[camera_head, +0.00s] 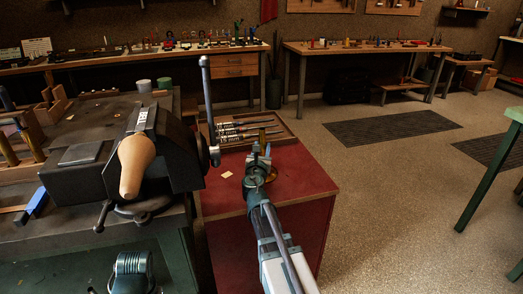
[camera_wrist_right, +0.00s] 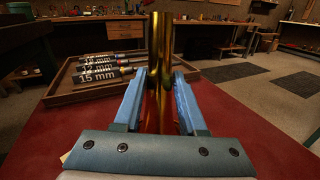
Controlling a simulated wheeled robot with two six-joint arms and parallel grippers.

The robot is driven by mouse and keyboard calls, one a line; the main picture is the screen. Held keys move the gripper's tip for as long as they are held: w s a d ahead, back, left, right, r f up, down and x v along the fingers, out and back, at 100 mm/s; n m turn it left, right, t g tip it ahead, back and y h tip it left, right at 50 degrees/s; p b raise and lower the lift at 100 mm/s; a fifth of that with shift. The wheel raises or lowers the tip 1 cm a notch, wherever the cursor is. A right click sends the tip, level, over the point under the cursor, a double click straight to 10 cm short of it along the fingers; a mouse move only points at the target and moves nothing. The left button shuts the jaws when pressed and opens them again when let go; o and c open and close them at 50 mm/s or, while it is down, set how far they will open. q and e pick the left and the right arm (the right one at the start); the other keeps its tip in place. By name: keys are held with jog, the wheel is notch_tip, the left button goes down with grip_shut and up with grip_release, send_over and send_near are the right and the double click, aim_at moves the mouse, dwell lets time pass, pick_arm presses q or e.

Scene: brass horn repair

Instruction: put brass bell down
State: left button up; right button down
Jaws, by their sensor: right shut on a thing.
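The brass bell (camera_head: 262,140) is a shiny gold tube, upright in the head view. My right gripper (camera_head: 258,156) is shut around it, above the red top of the cabinet (camera_head: 307,181). In the right wrist view, the bell's tube (camera_wrist_right: 157,62) stands upright between the two blue fingers of the right gripper (camera_wrist_right: 161,82). The lower end of the bell is mostly hidden by the gripper, and I cannot tell whether it touches the red top.
A wooden tray (camera_head: 290,136) with labelled mandrels (camera_wrist_right: 100,77) lies at the back of the red top, close behind the bell. A small pale square (camera_head: 227,174) lies left of the gripper. A bench vise (camera_head: 178,150) with a tall lever stands left. Red surface at right is clear.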

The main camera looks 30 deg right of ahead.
jog(key=c, duration=0.9)
grip_release()
jog(key=shift+f, duration=0.15)
pick_arm(q)
jog(key=shift+f, duration=0.1)
pick_arm(e)
jog(key=o, duration=0.4)
jog(key=shift+o, duration=0.2)
